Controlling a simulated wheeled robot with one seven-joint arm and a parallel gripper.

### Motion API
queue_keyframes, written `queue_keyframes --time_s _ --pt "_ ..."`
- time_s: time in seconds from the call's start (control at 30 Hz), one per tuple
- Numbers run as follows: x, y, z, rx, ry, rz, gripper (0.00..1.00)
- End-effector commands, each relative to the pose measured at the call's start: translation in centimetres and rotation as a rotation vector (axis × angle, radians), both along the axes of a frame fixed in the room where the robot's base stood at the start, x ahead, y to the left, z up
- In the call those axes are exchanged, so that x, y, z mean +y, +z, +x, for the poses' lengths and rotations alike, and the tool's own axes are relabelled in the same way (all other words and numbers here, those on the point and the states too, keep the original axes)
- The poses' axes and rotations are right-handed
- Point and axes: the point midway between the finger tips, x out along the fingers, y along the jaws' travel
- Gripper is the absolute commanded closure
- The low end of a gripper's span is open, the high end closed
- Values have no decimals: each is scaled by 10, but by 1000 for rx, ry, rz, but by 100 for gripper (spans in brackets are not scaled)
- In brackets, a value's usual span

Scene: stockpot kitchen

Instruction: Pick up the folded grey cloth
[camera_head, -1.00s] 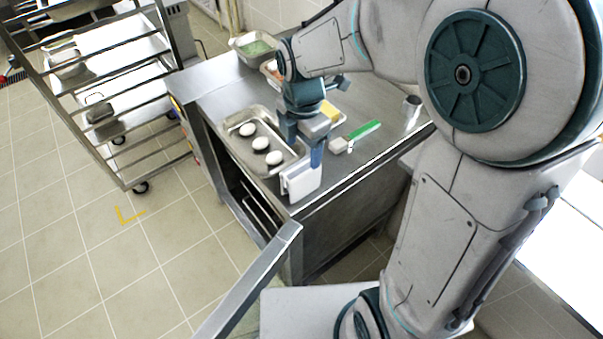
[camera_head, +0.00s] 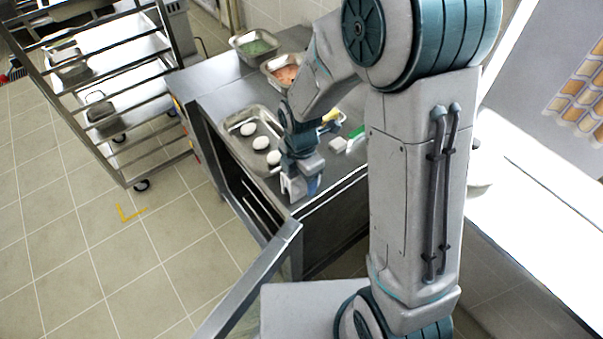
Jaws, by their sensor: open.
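A pale, light grey folded piece (camera_head: 291,188), which looks like the folded cloth, is at the front corner of the steel counter (camera_head: 213,88). It is mostly hidden behind my gripper, and only its left part shows clearly. My gripper (camera_head: 302,176) is open and points down at the cloth, with one blue finger in front of its right side. The other finger is hard to make out. I cannot tell whether the fingers touch the cloth.
A steel tray (camera_head: 228,129) with several white eggs is just left of my gripper. Pans of green (camera_head: 257,45) and pinkish food (camera_head: 285,74) stand behind. A green-handled brush (camera_head: 354,133) lies to the right. An open door (camera_head: 250,277) juts out in front; a rack (camera_head: 130,178) stands left.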

Motion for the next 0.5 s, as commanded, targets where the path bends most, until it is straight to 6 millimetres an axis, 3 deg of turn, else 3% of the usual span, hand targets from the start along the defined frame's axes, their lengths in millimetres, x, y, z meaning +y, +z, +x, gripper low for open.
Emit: queue_keyframes --time_s 0.27,0.43,0.5 --pt "0 -2 0 0 0 0 37" --pt "0 -2 0 -1 0 1 85" --pt "0 -2 0 -1 0 1 88"
